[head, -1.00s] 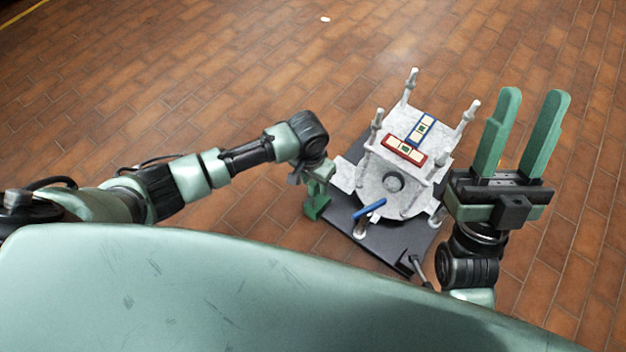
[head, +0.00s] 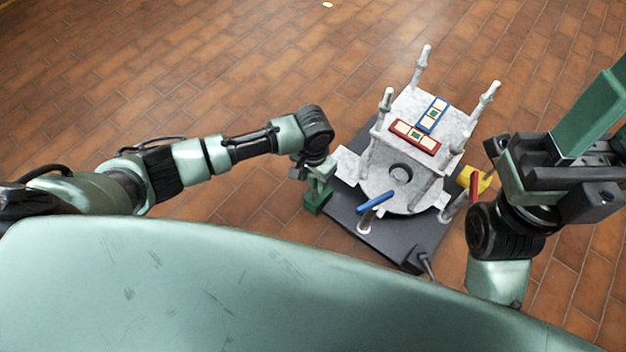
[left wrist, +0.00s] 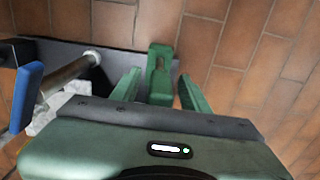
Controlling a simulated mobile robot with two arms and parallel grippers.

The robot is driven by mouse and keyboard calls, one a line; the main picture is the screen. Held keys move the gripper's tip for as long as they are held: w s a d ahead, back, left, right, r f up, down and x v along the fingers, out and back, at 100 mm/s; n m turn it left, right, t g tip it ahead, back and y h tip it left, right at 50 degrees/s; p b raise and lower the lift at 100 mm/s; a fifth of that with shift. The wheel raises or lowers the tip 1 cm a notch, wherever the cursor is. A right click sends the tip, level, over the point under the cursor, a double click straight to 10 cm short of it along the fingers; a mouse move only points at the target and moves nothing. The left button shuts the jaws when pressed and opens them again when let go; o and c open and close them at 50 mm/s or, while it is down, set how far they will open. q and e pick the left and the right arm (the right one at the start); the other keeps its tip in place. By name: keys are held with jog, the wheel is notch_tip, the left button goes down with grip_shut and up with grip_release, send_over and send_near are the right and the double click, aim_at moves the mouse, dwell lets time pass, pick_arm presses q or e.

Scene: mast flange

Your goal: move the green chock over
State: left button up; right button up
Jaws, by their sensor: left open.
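The green chock (head: 317,199) is at the left corner of the dark base plate (head: 411,238) of the mast flange (head: 403,150). My left gripper (head: 318,180) is right above the chock, pointing down. In the left wrist view the chock (left wrist: 160,72) shows between the two green fingers of my left gripper (left wrist: 160,80). The fingers are apart, with a visible gap to the chock on the right side. My right gripper (head: 608,95) is at the right edge of the head view, its fingertips cut off by the frame.
A blue handle (head: 374,203) stands on the plate near the chock. A red handle (head: 474,188) and a yellow piece (head: 474,179) are on the flange's right side. Red-framed (head: 414,136) and blue-framed (head: 433,115) panels lie on top among upright posts. Tiled floor around is clear.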

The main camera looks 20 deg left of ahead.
pick_arm(q)
grip_shut()
dwell(1.4)
